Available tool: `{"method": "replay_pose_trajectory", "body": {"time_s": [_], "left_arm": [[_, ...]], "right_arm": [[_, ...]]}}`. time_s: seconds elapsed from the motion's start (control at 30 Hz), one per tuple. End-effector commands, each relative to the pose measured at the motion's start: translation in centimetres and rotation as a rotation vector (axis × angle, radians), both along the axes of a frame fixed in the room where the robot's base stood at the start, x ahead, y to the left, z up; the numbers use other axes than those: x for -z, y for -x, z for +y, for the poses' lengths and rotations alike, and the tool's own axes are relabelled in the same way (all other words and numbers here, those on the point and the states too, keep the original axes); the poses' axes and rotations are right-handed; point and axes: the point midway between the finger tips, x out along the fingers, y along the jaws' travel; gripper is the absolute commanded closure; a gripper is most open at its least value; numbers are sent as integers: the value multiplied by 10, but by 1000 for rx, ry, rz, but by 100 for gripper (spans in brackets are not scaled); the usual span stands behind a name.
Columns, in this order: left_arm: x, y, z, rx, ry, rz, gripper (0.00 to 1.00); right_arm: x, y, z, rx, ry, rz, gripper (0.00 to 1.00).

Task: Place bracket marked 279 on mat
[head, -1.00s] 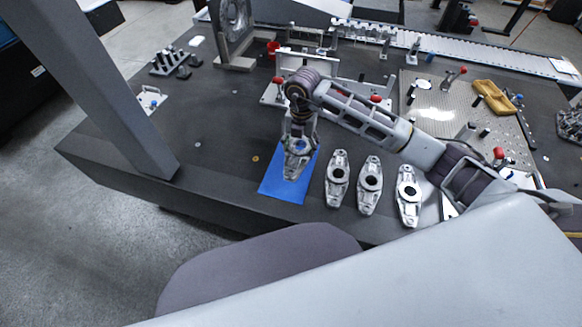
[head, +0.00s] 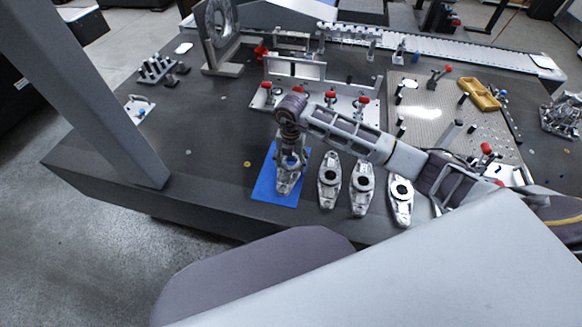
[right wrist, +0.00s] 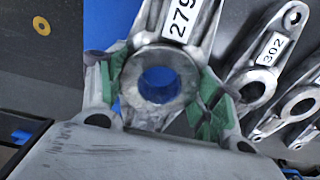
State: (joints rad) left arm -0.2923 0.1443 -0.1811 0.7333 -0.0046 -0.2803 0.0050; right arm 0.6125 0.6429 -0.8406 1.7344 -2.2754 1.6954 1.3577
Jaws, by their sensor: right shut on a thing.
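The bracket marked 279 (right wrist: 148,112) is silver metal with a round central hole, and its white label shows in the right wrist view. In the head view the bracket (head: 286,184) is over the blue mat (head: 263,188). I cannot tell whether it touches the mat. Blue also shows through the hole. My right gripper (head: 290,163) points down, its green-padded fingers shut on the bracket's hub from both sides. My left gripper is not in view.
Several similar brackets stand in a row right of the mat, the nearest (head: 329,181) marked 302 in the right wrist view. A fixture with red-handled clamps (head: 331,97) stands behind my arm. The dark table is clear left of the mat.

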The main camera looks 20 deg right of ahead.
Motion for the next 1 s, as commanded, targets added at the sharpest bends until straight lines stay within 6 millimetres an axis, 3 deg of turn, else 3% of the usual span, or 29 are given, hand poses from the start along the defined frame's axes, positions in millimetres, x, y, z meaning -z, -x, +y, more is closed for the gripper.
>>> {"method": "replay_pose_trajectory", "body": {"time_s": [0.17, 0.57, 1.0], "left_arm": [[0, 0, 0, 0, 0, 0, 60], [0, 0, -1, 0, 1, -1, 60], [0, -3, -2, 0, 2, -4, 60]], "right_arm": [[1, 0, 0, 0, 0, -1, 77], [34, 0, 0, 0, 0, -1, 77], [38, -1, 0, 0, -1, -3, 77]]}}
